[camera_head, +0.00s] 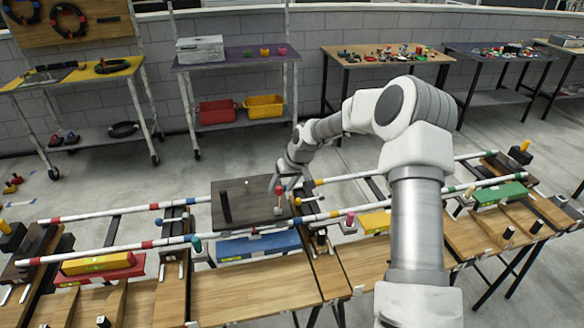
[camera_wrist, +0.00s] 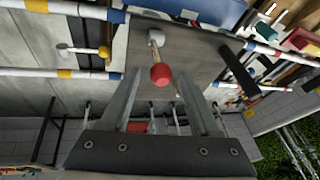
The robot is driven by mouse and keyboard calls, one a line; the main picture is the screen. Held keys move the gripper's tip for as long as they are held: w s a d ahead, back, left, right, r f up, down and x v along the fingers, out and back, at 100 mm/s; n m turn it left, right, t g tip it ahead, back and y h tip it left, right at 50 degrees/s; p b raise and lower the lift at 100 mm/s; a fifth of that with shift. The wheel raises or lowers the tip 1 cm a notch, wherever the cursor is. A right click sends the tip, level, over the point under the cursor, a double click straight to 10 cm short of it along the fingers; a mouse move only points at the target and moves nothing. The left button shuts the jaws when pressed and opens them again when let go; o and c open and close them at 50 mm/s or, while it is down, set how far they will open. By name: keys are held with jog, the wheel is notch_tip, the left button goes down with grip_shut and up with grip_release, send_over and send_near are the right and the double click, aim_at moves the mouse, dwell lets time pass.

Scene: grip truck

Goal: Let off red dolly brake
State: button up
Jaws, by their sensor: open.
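The dark dolly platform (camera_head: 232,192) sits across striped rails. A brake lever with a red ball knob (camera_head: 279,190) stands at its right side, leaning slightly. My gripper (camera_head: 284,182) is above and beside this knob, pointing down. In the wrist view the red knob (camera_wrist: 160,76) appears between my two spread fingers (camera_wrist: 161,88), with its pale pivot base (camera_wrist: 155,37) on the platform. The fingers are open and do not visibly press the knob. How deep the knob lies between them I cannot tell.
A lever with an orange knob (camera_wrist: 104,52) stands close by in the wrist view. A dark upright post (camera_head: 226,206) rises from the platform. Striped rails (camera_head: 110,210) run along both sides. A blue case (camera_head: 258,246) lies on the wooden bench in front.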

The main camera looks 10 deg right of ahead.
jog(key=v, duration=1.2)
